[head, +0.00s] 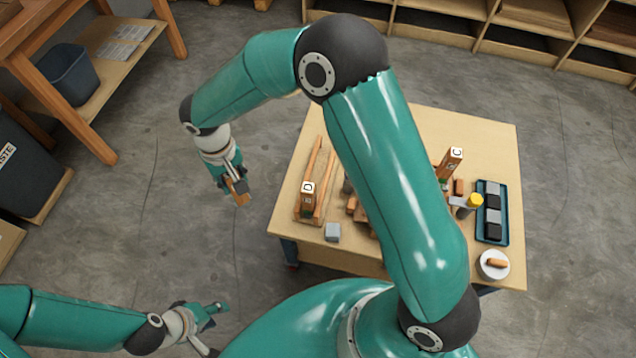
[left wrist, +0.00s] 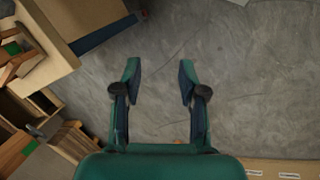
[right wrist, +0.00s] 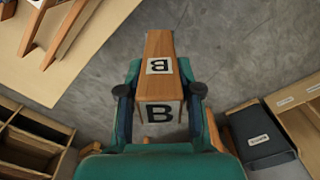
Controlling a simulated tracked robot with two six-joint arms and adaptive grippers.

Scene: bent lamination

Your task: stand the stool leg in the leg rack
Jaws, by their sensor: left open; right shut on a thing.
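A wooden piece with a white label B, which I take for the stool leg (right wrist: 160,52), is held between the fingers of my right gripper (right wrist: 160,85). In the head view my right gripper (head: 234,184) holds the leg (head: 240,197) over the floor, left of the table. My left gripper (head: 213,327) is open and empty at the lower left, away from the table; its spread fingers also show in the left wrist view (left wrist: 158,75). Wooden pieces labelled D (head: 307,197) and C (head: 452,161) are on the table. I cannot tell which structure is the leg rack; my right arm hides the table's middle.
The table (head: 490,130) carries a grey block (head: 332,232), a dark blue tray (head: 492,240) of several blocks, a yellow-capped bottle (head: 474,201) and a white round dish (head: 495,264). A waste bin (head: 30,170) stands at far left. Open floor lies left of the table.

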